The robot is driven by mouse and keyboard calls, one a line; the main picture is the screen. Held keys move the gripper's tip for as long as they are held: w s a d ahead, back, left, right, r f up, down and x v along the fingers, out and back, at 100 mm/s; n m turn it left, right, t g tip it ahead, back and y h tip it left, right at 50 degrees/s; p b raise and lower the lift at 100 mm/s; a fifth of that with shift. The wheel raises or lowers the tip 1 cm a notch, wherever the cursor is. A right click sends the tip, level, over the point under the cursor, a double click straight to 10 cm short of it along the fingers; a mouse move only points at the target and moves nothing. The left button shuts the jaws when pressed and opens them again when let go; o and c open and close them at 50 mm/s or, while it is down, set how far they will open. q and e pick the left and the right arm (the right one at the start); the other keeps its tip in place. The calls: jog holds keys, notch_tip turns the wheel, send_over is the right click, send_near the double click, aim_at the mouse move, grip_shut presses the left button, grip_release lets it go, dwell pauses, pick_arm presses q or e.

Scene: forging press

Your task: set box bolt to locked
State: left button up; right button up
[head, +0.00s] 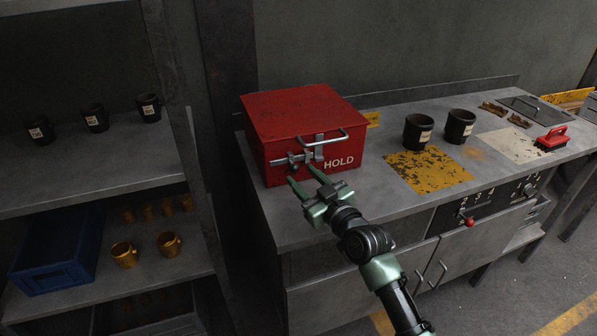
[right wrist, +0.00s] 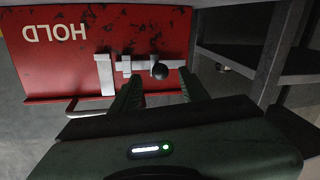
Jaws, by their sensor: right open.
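The red box (head: 300,118), marked HOLD, stands at the left end of the grey workbench with its lid down. Its metal bolt (head: 297,158) lies across the front face, and a handle loop sits by it. In the right wrist view, turned upside down, the bolt (right wrist: 138,65) ends in a dark round knob (right wrist: 160,71). My right gripper (head: 302,174) is open just in front of the bolt. In the wrist view its fingertips (right wrist: 157,80) lie on either side of the knob; I cannot tell whether they touch it. My left gripper is not in view.
Two black cups (head: 418,132) stand right of the box behind a worn yellow patch (head: 428,170). A red-handled brush (head: 552,139) lies farther right. A shelf unit (head: 90,180) with cups and a blue crate (head: 57,250) stands left of the bench.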

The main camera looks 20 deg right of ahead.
jog(key=shift+w+a, duration=0.2)
jog(key=shift+w, duration=0.5)
jog(key=shift+w+a, duration=0.1)
jog(key=shift+w, duration=0.4)
grip_shut()
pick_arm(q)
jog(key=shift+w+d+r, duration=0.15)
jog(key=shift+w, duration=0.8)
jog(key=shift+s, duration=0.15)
pick_arm(e)
jog(key=shift+f, duration=0.1)
